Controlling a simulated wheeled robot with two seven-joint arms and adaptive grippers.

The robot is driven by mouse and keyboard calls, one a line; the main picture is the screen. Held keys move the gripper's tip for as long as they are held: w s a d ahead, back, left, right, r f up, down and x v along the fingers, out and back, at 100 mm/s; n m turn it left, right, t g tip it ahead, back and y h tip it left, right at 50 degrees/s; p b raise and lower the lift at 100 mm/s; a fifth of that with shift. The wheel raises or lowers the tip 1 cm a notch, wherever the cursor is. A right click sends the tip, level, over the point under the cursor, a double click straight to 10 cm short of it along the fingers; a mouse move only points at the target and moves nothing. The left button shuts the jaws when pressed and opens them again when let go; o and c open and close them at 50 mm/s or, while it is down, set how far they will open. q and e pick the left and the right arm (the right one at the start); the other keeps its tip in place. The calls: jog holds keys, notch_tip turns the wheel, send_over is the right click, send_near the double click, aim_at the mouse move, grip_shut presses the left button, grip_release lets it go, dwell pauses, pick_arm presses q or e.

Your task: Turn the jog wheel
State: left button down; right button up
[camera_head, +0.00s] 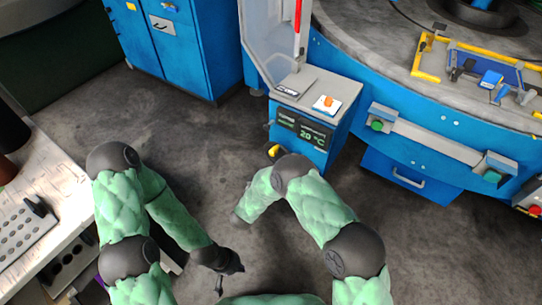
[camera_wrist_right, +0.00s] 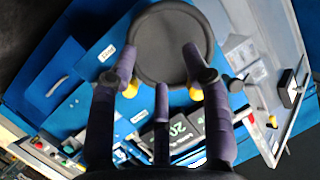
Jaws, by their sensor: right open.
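A dark round disc, which looks like the jog wheel (camera_wrist_right: 172,42), fills the top middle of the right wrist view. My right gripper (camera_wrist_right: 160,62) is open, with a purple finger on each side of the disc's lower part. I cannot tell whether they touch it. In the head view, a small dark and yellow part (camera_head: 274,151) shows at the panel's lower left, above my right arm's joint.
A blue console (camera_head: 325,158) carries a 20 °C display (camera_head: 305,132) and an orange button (camera_head: 328,102). A large round blue-sided machine (camera_head: 430,125) stands at right, a blue cabinet (camera_head: 180,50) at upper left. A light worktable (camera_head: 58,215) is at left. Grey floor lies between.

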aim_at(271, 154)
jog(key=s+a+r+m+t+h, duration=0.1)
jog(key=s+a+r+m+h, duration=0.3)
jog(key=r, duration=0.3)
jog(key=shift+n+h, duration=0.5)
jog(key=shift+h, duration=0.1)
jog(key=shift+w+a+f+b+x, duration=0.1)
jog(key=shift+b+x, duration=0.55)
jog(key=shift+x, duration=1.25)
jog(key=shift+w+a+f+b+x, duration=0.15)
jog(key=shift+b+x, duration=0.55)
jog(key=shift+x, duration=1.2)
jog(key=shift+a+r+b+x, duration=0.1)
jog(key=shift+b+x, duration=0.55)
jog(key=shift+x, duration=1.3)
grip_shut()
